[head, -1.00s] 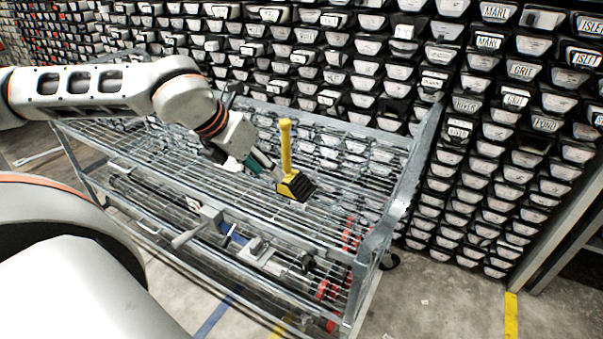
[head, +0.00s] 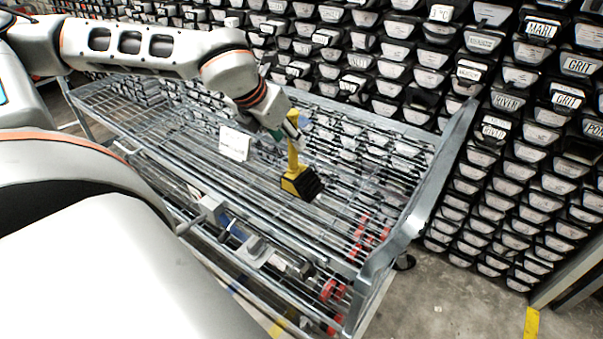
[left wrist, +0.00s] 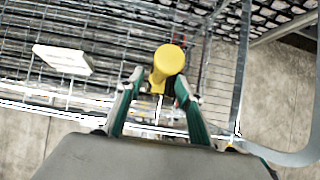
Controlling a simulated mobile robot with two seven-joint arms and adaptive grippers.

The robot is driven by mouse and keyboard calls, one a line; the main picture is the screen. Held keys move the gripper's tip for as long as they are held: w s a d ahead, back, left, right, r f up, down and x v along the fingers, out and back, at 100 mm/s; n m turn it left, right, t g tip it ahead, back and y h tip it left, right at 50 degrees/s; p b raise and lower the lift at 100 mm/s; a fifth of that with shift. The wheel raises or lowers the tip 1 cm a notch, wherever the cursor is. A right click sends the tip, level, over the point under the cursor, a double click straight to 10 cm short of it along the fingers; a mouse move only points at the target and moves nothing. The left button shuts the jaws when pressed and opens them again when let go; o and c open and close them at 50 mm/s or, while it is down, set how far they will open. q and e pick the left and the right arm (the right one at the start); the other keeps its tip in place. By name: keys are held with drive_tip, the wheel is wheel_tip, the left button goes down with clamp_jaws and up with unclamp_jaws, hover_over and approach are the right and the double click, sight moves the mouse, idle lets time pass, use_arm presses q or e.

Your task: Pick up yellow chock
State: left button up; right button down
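The yellow chock (head: 293,182) stands on the wire shelf of the metal trolley, with its black ridged face to the right and its yellow handle upright. In the left wrist view the round top of the chock's handle (left wrist: 168,62) shows at the fingertips. My left gripper (head: 295,128) is at the upper part of the handle, and its near finger partly hides the handle. In the left wrist view the green-padded fingers of my left gripper (left wrist: 159,85) are apart, one on each side of the handle. I cannot tell whether they touch it. My right gripper is not in view.
The metal trolley (head: 440,165) has a raised right end frame close to the chock. A white block (head: 234,143) lies on the shelf left of the chock. Tools with grey and red parts show on a lower shelf. Racks of labelled bins stand behind.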

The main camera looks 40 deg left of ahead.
use_arm(q)
drive_tip(key=shift+b+x, duration=0.4)
drive_tip(key=shift+x, duration=1.7)
drive_tip(key=shift+r, duration=0.1)
clamp_jaws()
drive_tip(key=shift+w, duration=0.1)
